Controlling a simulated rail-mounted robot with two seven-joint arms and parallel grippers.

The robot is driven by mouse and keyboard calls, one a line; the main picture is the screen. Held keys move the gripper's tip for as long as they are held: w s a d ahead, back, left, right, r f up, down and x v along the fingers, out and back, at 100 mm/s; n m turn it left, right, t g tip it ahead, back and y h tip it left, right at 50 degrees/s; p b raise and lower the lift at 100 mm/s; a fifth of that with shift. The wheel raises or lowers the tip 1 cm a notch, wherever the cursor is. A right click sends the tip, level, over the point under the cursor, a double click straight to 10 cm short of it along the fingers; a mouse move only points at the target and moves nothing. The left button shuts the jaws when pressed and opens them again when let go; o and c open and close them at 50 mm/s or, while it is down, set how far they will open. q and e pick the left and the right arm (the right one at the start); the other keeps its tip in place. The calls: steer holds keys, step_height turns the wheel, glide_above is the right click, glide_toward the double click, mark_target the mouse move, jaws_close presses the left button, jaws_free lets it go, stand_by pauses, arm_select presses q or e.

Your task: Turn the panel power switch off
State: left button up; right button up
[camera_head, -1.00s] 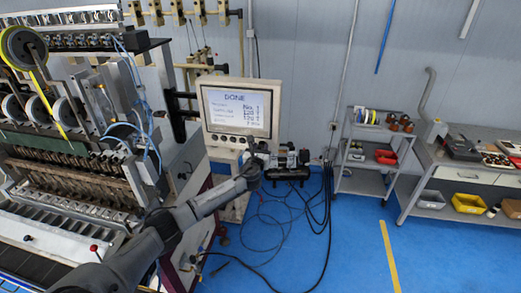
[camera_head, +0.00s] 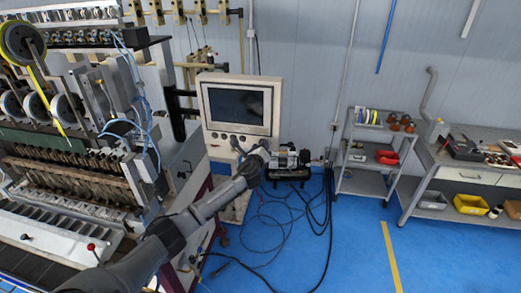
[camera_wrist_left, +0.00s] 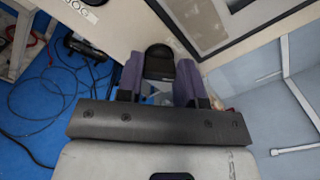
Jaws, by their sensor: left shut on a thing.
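The control panel (camera_head: 238,105) of the coil winder stands at the center of the head view, and its screen (camera_head: 238,106) is dark. A row of small controls (camera_head: 224,138) sits under the screen. My left gripper (camera_head: 245,150) is at the lower right of the panel face. In the left wrist view, its purple fingers (camera_wrist_left: 160,75) are shut around a black rounded knob (camera_wrist_left: 158,55), which is the panel power switch. The fingers and the wrist hide the switch in the head view. My right gripper is in neither view.
The coil winder (camera_head: 70,170) fills the left side. A compressor (camera_head: 290,165) and loose cables (camera_head: 290,225) lie on the floor right of the panel. A shelf cart (camera_head: 365,155) and a workbench (camera_head: 470,165) stand further right.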

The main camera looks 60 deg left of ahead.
arm_select(q)
steer(key=n+b, duration=0.3)
steer(key=n, duration=0.7)
steer(key=shift+f, duration=0.2)
steer(key=shift+n, duration=0.3)
steer(key=o, duration=0.9)
steer(key=shift+a, duration=0.1)
steer(key=shift+o, duration=0.2)
steer(key=shift+s, duration=0.1)
